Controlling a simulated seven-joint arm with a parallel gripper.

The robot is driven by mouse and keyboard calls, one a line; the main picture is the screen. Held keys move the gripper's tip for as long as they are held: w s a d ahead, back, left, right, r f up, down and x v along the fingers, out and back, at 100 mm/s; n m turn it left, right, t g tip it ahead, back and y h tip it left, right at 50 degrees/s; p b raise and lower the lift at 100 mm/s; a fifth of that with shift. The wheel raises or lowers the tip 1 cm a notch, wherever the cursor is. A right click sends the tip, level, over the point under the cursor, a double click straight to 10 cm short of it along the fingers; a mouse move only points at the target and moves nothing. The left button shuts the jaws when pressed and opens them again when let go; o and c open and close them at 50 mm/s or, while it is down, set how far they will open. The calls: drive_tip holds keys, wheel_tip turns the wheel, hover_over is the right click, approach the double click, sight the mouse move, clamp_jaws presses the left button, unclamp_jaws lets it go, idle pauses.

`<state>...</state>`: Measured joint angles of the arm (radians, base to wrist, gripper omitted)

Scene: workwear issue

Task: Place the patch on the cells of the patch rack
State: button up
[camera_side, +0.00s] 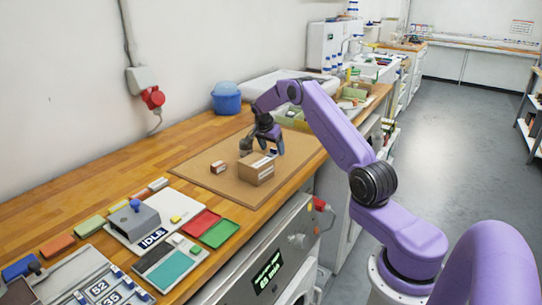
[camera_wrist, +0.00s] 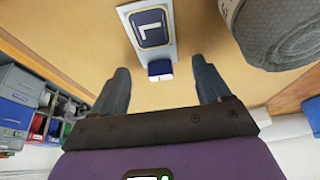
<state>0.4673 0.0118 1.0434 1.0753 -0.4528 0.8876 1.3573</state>
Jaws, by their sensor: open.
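The patch (camera_wrist: 151,28) is a pale plate with a dark blue face marked with a white L and a small blue tab (camera_wrist: 160,68) at its near end. It lies on the brown mat; a small blue and white bit of it shows below my gripper in the side view (camera_side: 273,152). My gripper (camera_side: 270,146) is open above the mat. In the wrist view its fingers (camera_wrist: 160,76) stand on either side of the tab, with gaps, and hold nothing. The patch rack appears to be the grey board (camera_side: 84,268) at the lower left, holding plates marked 52 and 35.
A cardboard box (camera_side: 257,170) and a smaller box (camera_side: 218,167) stand on the mat (camera_side: 203,182). A grey roll (camera_wrist: 268,35) is close to the right finger. The IDLE stand (camera_side: 135,222), red tray (camera_side: 199,224) and green tray (camera_side: 220,233) lie between mat and rack.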

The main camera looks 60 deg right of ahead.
drive_tip(key=shift+d+f, duration=0.2)
drive_tip(key=shift+f, duration=0.1)
drive_tip(key=shift+c, duration=0.3)
drive_tip(key=c, duration=1.1)
drive_tip(key=shift+c, duration=0.3)
drive_tip(key=shift+r, duration=0.1)
